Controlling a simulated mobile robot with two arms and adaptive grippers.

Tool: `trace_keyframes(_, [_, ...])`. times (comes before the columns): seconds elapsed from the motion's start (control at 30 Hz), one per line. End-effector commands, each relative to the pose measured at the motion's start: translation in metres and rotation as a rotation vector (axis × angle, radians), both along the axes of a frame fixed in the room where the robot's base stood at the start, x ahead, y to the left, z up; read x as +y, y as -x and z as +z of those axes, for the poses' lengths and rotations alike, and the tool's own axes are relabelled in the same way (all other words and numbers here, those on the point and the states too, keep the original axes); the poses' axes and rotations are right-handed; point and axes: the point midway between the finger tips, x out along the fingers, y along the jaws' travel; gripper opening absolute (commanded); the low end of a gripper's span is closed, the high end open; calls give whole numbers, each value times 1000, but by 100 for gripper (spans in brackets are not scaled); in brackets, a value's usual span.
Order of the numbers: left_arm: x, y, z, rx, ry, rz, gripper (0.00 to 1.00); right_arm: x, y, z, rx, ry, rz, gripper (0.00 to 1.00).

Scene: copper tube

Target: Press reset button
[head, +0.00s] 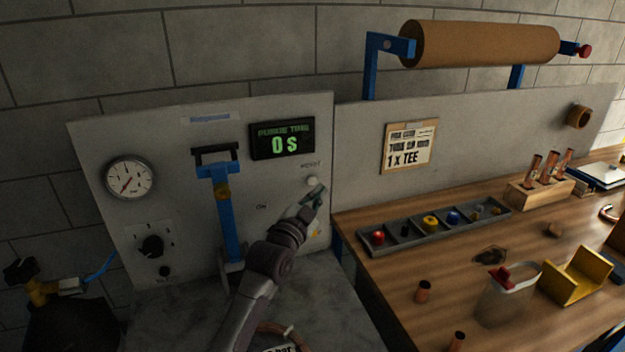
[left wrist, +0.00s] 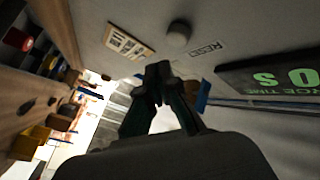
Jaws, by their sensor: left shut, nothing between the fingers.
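The reset button (head: 312,182) is a small pale round knob on the grey panel, just under the word "RESET" and below the timer display. It also shows in the left wrist view (left wrist: 179,33) beside its label. My left gripper (head: 320,190) is shut and empty, its tips close below the button in the head view. In the left wrist view the closed fingertips (left wrist: 158,72) point towards the panel near the button, with a visible gap in the picture between them. I cannot tell the exact depth of that gap. My right gripper is not in view.
The timer display (head: 282,138) reads "0 S". A blue lever (head: 226,205), a gauge (head: 129,178) and a black knob (head: 152,247) are on the panel. To the right, a wooden bench (head: 385,285) holds a grey parts tray (head: 467,221), copper pieces and a yellow block (head: 577,276).

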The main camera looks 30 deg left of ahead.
Motion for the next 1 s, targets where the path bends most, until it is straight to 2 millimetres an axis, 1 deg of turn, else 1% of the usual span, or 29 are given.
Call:
trace_keyframes(0.03, [-5,4,4,0,2,-2,0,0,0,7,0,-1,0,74])
trace_keyframes(0.1, [-10,9,4,0,2,0,0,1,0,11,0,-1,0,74])
trace_keyframes(0.23, [-19,17,3,-1,2,-1,0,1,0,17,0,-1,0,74])
trace_keyframes(0.37, [-25,23,2,-1,2,-1,0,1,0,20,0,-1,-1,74])
trace_keyframes(1.0, [-26,24,1,-1,0,0,0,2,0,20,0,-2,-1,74])
